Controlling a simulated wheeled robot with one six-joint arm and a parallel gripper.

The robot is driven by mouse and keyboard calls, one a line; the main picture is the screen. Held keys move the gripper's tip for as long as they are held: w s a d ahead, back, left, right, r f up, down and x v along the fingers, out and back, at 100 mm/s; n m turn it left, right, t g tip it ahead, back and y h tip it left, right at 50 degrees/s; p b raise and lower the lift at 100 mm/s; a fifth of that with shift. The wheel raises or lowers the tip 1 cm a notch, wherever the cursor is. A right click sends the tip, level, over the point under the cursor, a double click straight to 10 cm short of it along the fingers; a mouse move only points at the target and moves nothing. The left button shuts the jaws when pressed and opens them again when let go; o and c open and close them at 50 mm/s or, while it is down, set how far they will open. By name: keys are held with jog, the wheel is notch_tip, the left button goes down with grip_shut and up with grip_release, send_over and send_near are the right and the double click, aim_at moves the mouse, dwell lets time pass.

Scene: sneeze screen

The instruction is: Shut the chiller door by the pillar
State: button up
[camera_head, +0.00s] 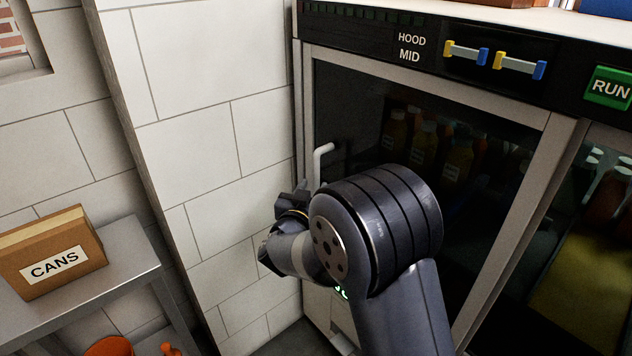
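The chiller door by the pillar is a dark glass door (352,110) in a pale metal frame, at the centre. Its pale bar handle (319,163) is on the left side, close to the white tiled pillar (215,140). I cannot tell from this view whether the door stands slightly ajar. My gripper (287,201) is just left of and below the handle's visible upper end, between the door and the pillar. My wrist and forearm hide the lower handle and much of the door. The fingers are too small and covered to show whether they are open or touch the handle.
Bottles (424,142) stand behind the glass. A second chiller door (580,280) is at the right. Above is a black panel with a green RUN sign (609,87). A grey shelf (105,275) with a CANS box (52,250) stands at the left. The pillar leaves little side room.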

aim_at(318, 180)
jog(key=s+a, duration=0.1)
jog(key=s, duration=0.5)
jog(key=shift+s+a, duration=0.15)
jog(key=shift+s, duration=0.15)
jog(key=shift+w, duration=0.1)
jog(key=w, duration=0.3)
jog(key=w+d, duration=0.1)
jog(key=w, duration=0.3)
jog(key=w+d, duration=0.1)
jog(key=w, duration=0.2)
jog(key=shift+w+d, duration=0.1)
jog(key=shift+w, duration=0.15)
jog(key=shift+s+d, duration=0.2)
jog(key=shift+s, duration=0.05)
jog(key=shift+s+r, duration=0.1)
jog(key=shift+r, duration=0.05)
